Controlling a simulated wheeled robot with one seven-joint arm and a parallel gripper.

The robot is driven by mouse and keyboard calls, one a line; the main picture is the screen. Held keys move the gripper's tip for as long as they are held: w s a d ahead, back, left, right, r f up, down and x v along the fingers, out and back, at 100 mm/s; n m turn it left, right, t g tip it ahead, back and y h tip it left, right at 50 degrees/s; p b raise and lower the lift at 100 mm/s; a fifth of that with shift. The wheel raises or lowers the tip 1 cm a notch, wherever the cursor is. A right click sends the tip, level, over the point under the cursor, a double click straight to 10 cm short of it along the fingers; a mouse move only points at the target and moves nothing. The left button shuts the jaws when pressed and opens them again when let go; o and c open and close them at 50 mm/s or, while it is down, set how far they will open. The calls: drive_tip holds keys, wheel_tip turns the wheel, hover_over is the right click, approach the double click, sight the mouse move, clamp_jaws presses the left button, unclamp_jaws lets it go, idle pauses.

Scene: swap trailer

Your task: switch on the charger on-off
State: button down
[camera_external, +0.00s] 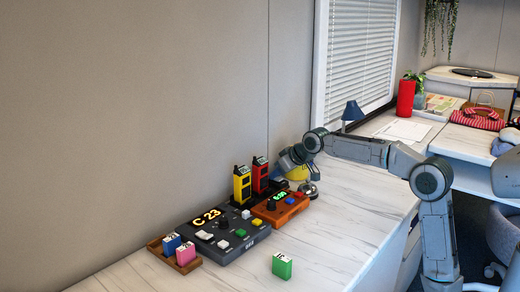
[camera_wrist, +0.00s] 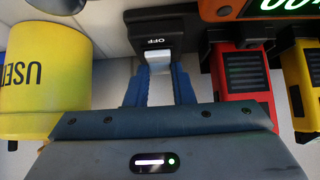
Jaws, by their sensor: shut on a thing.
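The charger on-off switch (camera_wrist: 157,40) is a black block with a pale lever (camera_wrist: 157,62) in the wrist view. The word OFF shows on its top face, upside down. My gripper (camera_wrist: 158,76) has its two blue fingers closed about the lever, one on each side. The switch block there is mostly hidden by the radio and my arm.
A yellow cup (camera_wrist: 40,70) marked USED stands close on the left in the wrist view. The red radio (camera_wrist: 243,85) and a yellow radio (camera_wrist: 302,80) stand close on the right. An orange console (camera_external: 281,209) and a dark console (camera_external: 228,238) sit in front. The front counter is mostly clear.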

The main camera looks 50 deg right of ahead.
drive_tip(key=p, duration=0.2)
drive_tip(key=shift+w+r+g+p, duration=0.1)
drive_tip(key=shift+r+g+p, duration=0.2)
drive_tip(key=shift+g, duration=0.1)
drive_tip(key=shift+f, duration=0.25)
drive_tip(key=c, duration=1.2)
unclamp_jaws()
drive_tip(key=shift+c, duration=0.2)
drive_tip(key=p+v, duration=0.4)
drive_tip(key=v, duration=0.9)
drive_tip(key=shift+s+r, duration=0.2)
drive_tip(key=shift+r, duration=0.1)
